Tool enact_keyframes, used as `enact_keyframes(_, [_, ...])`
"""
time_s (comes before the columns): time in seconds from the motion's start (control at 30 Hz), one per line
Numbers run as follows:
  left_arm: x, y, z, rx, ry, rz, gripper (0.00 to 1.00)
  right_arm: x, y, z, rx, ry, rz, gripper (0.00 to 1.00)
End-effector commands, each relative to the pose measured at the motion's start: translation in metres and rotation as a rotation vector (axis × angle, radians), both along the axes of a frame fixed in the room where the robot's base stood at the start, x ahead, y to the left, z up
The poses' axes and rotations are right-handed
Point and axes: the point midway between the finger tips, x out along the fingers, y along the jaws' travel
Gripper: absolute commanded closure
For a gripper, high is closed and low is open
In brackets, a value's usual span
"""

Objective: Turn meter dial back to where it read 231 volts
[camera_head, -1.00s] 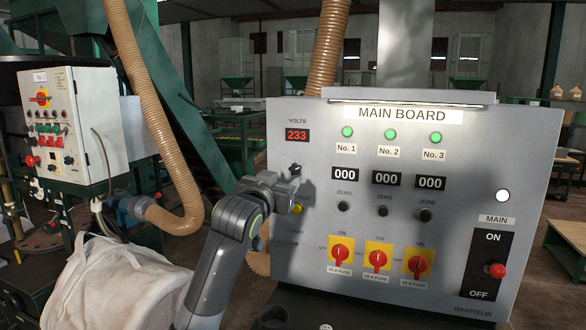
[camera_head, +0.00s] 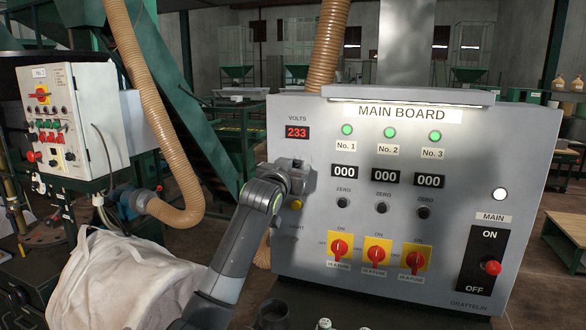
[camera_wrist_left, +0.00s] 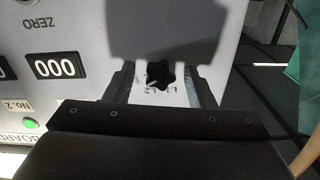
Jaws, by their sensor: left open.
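The main board (camera_head: 460,140) is a grey panel, and its red volts display (camera_head: 297,132) reads 233. The meter dial is a small black knob below that display; my left gripper hides it in the head view. In the left wrist view the black dial (camera_wrist_left: 159,75) shows between the fingers, with partly covered markings beside it. My left gripper (camera_head: 298,172) is open at the dial, one finger on each side of it; I cannot tell whether they touch it. My right gripper is not in view.
A yellow button (camera_head: 296,204) sits just below my left gripper. Number displays (camera_head: 386,177), zero knobs and red rotary switches (camera_head: 377,252) are to the right. A white bag (camera_head: 125,285) and a tan hose (camera_head: 150,100) are at the left.

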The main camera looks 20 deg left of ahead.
Motion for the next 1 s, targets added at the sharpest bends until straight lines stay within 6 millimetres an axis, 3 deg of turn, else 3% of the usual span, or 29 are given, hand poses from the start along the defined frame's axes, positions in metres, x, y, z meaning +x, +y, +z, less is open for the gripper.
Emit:
enact_keyframes(0.13, [-0.0001, -0.0001, 0.0, 0.0, 0.0, 0.0, 0.52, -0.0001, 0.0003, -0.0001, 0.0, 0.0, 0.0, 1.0])
enact_keyframes(0.47, [-0.0002, -0.0001, -0.0001, 0.0, 0.0, 0.0, 0.95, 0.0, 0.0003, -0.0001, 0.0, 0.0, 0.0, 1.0])
enact_keyframes(0.77, [-0.0001, 0.0, 0.0002, -0.036, 0.002, 0.0, 0.95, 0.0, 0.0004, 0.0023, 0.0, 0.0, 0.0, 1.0])
enact_keyframes(1.0, [0.0003, 0.0, 0.0008, -0.169, 0.009, 0.0, 0.95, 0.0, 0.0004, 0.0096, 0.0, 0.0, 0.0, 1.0])
